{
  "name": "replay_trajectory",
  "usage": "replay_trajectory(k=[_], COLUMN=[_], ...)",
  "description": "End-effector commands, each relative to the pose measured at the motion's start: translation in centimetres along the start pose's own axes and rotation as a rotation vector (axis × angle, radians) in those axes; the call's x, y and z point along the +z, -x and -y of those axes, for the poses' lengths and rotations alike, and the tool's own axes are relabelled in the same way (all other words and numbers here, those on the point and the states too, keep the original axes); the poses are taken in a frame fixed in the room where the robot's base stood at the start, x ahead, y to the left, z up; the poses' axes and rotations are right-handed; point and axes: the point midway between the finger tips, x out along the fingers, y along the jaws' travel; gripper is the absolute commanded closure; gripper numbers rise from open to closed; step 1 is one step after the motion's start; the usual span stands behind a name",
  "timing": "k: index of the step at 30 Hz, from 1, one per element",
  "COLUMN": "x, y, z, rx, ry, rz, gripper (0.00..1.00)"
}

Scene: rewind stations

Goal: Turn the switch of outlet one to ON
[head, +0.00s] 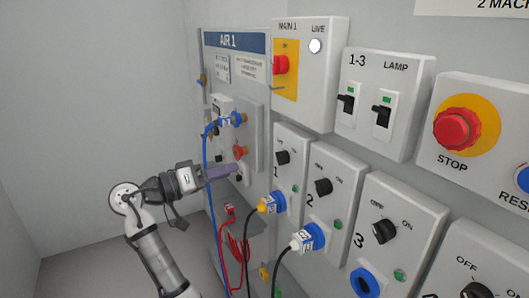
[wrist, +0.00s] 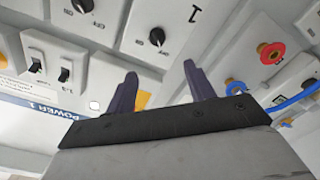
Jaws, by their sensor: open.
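The outlet one box (head: 292,180) is a white wall box marked 1, with a black rotary switch (head: 282,157) near its top. A blue and yellow plug (head: 273,203) with a black cable sits in its socket. In the wrist view the switch (wrist: 157,36) shows just beyond the fingertips, near the "1" mark; I cannot tell its exact setting. My gripper (head: 236,170) is to the left of the outlet one box in the head view. Its dark purple fingers are open and empty in the wrist view (wrist: 160,69), apart from the switch.
The air panel (head: 236,75), with blue and red fittings and a blue hose (head: 207,165), stands left of the outlet. Outlets two (head: 335,205) and three (head: 405,215) are to the right. The lamp switches (head: 382,110) are above. Black and red cables hang below.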

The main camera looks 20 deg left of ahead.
Motion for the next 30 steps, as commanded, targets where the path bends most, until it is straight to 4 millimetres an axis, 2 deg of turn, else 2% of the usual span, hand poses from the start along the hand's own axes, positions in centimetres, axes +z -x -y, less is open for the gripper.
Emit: replay_trajectory(k=[4, 8, 21, 25, 30], x=[0.3, 0.2, 0.4, 0.5, 0.6], y=[-0.4, -1.8, -10.7, -12.5, -13.6], z=[-0.2, -0.3, -0.6, -0.5, -0.4], rx=[0.020, 0.020, 0.019, 0.019, 0.017], ry=[0.002, 0.003, 0.004, 0.003, 0.003], rz=[0.026, 0.026, 0.024, 0.024, 0.022], gripper=[0.46, 0.46, 0.46, 0.46, 0.46])
